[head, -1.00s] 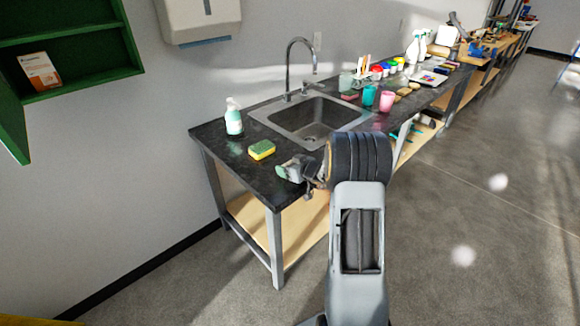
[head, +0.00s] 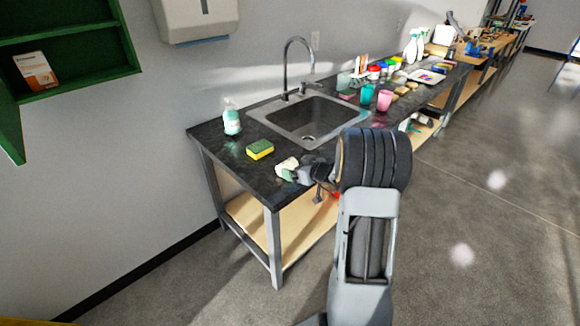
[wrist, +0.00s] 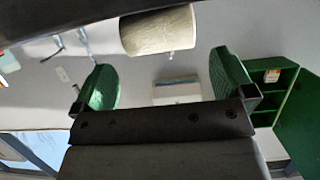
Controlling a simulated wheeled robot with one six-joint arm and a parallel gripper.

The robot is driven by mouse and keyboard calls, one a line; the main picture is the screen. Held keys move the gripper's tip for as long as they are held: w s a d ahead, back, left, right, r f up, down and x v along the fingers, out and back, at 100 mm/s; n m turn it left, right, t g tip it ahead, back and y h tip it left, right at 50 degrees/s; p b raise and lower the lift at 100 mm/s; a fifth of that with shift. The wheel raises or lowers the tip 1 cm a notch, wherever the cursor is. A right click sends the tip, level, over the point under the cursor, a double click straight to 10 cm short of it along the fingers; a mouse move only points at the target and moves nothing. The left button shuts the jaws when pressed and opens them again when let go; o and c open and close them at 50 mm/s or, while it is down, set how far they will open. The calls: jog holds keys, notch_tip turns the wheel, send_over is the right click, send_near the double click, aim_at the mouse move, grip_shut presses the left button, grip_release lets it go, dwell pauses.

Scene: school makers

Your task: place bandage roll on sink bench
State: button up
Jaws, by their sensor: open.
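The bandage roll (head: 287,163) is a small cream-white cylinder at the near end of the dark sink bench (head: 262,184). In the wrist view, the roll (wrist: 158,30) lies on its side against the dark bench top, which appears inverted along the upper edge. My gripper (head: 292,174) is at the bench's front corner, close to the roll. It also shows in the wrist view (wrist: 165,68), with its green-padded fingers spread wide and nothing between them. The roll is apart from the fingers, beyond their tips. My arm hides part of the bench edge in the head view.
A yellow-green sponge (head: 260,149) and a soap bottle (head: 231,121) stand left of the roll. The sink (head: 318,118) with its tall tap (head: 296,60) is behind. Cups (head: 384,99) stand farther right. A green cabinet (head: 80,60) hangs at left.

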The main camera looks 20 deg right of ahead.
jog(key=v, duration=0.6)
jog(key=s+a+r+g+y, duration=0.1)
jog(key=s+a+g, duration=0.5)
jog(key=a, duration=0.4)
jog(key=s+a+r+g, duration=0.1)
jog(key=s+a+g, duration=0.3)
jog(key=s+a, duration=0.4)
jog(key=s+r+m+h, duration=0.1)
jog(key=s+m+h, duration=0.2)
jog(key=s+h, duration=0.2)
jog(key=shift+s+r+m, duration=0.2)
jog(key=shift+s+m, duration=0.2)
jog(key=shift+s, duration=0.6)
